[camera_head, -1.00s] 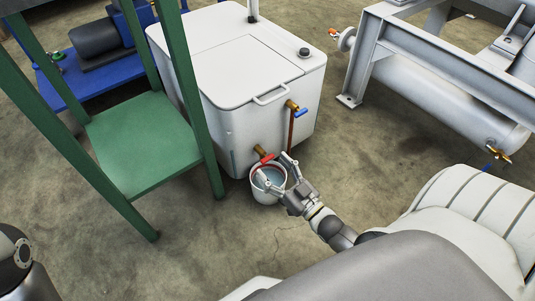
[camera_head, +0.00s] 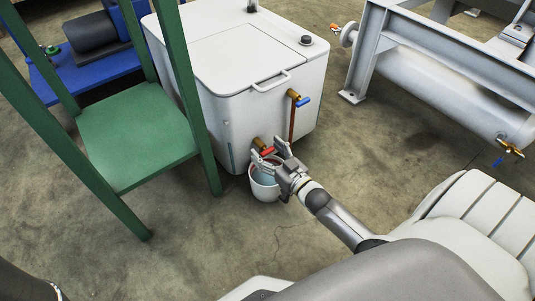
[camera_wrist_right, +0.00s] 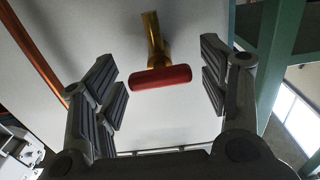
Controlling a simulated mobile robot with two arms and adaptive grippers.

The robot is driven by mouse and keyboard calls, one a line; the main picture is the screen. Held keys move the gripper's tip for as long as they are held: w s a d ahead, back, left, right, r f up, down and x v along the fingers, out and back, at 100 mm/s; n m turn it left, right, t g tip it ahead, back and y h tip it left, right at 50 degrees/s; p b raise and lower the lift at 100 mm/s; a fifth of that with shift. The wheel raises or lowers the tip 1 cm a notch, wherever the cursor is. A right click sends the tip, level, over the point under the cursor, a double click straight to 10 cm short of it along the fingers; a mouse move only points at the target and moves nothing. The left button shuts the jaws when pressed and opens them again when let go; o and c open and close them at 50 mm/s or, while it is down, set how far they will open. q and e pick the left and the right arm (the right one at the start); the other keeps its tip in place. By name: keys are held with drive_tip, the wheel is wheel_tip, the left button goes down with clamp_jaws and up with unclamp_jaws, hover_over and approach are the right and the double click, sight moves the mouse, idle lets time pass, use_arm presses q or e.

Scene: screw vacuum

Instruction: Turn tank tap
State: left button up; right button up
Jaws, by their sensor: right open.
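The white tank (camera_head: 225,110) stands at the upper middle of the head view. Low on its front is a brass tap with a red handle (camera_head: 267,152). In the right wrist view the red handle (camera_wrist_right: 160,77) lies across the end of the brass pipe (camera_wrist_right: 154,35). My right gripper (camera_head: 268,154) is at this tap; in its wrist view the open fingers (camera_wrist_right: 163,82) stand on either side of the handle, with a gap visible on both sides. A white bucket (camera_head: 264,187) is below the tap, partly hidden by the gripper. My left gripper is out of view.
A blue-handled tap (camera_head: 303,101) sits higher on the tank, with a copper pipe (camera_head: 292,122) running down beside my gripper. A green stand (camera_head: 137,139) is close on the left. A grey metal frame (camera_head: 365,50) stands at right. Floor between is clear.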

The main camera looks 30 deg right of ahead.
drive_tip(key=shift+w, duration=0.15)
drive_tip(key=shift+c, duration=0.4)
drive_tip(key=c, duration=0.9)
drive_tip(key=shift+c, duration=0.3)
